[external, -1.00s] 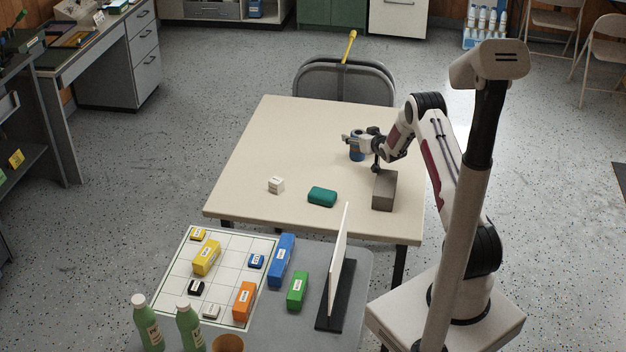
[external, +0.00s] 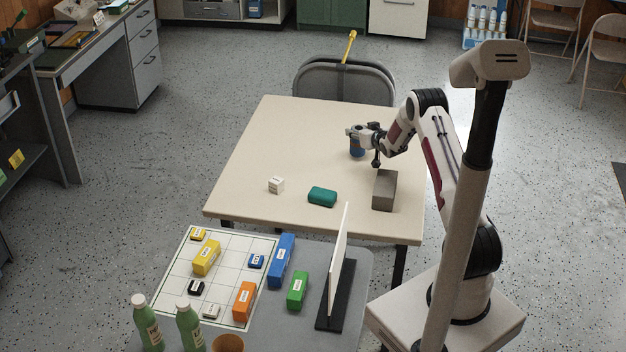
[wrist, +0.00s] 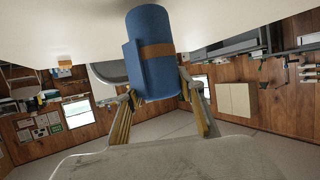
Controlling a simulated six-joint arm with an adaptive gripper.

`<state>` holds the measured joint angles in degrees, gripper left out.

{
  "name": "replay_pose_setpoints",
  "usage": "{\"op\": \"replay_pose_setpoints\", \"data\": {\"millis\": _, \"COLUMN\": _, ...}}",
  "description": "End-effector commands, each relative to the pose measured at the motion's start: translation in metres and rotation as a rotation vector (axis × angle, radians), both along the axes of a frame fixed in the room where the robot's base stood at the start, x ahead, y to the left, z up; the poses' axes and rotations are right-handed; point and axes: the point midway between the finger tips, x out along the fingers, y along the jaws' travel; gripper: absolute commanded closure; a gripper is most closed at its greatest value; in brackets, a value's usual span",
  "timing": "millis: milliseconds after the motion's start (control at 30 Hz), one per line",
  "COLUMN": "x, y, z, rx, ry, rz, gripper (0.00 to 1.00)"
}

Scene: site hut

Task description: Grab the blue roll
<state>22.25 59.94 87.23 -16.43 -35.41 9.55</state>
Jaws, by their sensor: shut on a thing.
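The blue roll (external: 356,150), a blue cylinder with a brown band, is at the right part of the cream table, partly hidden by my gripper in the external view. My gripper (external: 357,138) is shut on it from above. In the wrist view the roll (wrist: 150,55) fills the upper middle, with the gripper's fingers (wrist: 165,100) on either side of its lower end. I cannot tell whether the roll touches the table.
A grey-brown block (external: 384,190) stands close to my gripper, toward the table's front right. A chair (external: 344,82) stands behind. The table's left and back are clear.

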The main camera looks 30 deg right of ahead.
Motion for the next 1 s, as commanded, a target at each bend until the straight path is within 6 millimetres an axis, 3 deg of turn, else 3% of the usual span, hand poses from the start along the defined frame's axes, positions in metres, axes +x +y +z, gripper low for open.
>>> {"op": "replay_pose_setpoints", "data": {"millis": 500, "x": 0.001, "y": 0.000, "z": 0.068, "rx": -0.001, "ry": -0.004, "rz": 0.000, "gripper": 0.86}}
{"op": "replay_pose_setpoints", "data": {"millis": 700, "x": 0.000, "y": 0.000, "z": 0.080, "rx": -0.001, "ry": -0.003, "rz": 0.001, "gripper": 0.86}}
{"op": "replay_pose_setpoints", "data": {"millis": 1000, "x": 0.000, "y": 0.000, "z": 0.081, "rx": 0.000, "ry": -0.002, "rz": 0.001, "gripper": 0.86}}
